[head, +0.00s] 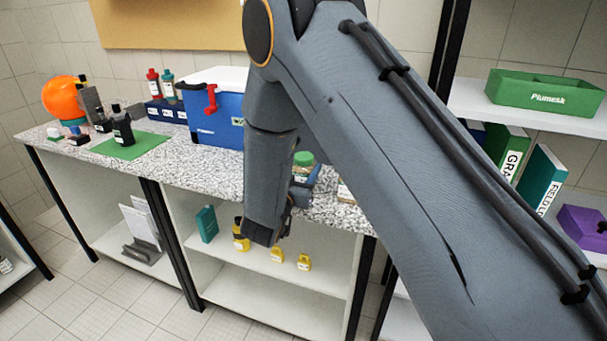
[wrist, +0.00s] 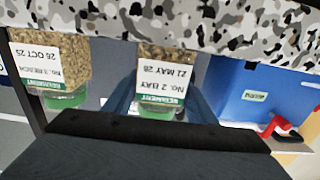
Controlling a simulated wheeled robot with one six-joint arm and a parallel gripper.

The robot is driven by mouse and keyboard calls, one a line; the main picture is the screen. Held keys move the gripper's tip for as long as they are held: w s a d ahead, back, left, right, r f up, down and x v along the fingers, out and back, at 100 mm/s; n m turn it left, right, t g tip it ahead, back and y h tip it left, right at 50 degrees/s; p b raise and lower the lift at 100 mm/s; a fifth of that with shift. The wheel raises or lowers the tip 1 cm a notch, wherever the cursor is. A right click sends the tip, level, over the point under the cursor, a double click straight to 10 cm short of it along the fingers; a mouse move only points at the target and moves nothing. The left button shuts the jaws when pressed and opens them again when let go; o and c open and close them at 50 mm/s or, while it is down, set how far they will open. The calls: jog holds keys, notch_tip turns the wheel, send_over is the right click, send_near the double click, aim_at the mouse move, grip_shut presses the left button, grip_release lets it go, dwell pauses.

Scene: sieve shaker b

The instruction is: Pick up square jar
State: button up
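Two jars with green lids and brown grainy contents show upside down in the wrist view. The middle jar (wrist: 168,72) has a label reading "No. 2 Bay"; the left jar (wrist: 62,62) reads "No. 3 Beach". Both look box-shaped. My gripper (wrist: 161,92) is open, with one finger on each side of the middle jar near its lid; contact cannot be told. In the head view a green-lidded jar (head: 303,159) stands on the counter, partly hidden by my arm; my fingers are mostly hidden there.
The speckled counter (head: 215,155) carries a blue cooler box (head: 222,132) with a red handle, close to the jars. Yellow containers (head: 277,254) sit on the shelf below. A green bin (head: 540,92) is on the right shelf.

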jog(key=c, duration=0.8)
jog(key=shift+r, duration=0.15)
notch_tip(320, 180, up, 10)
jog(key=shift+f+b, duration=0.1)
jog(key=shift+b, duration=0.9)
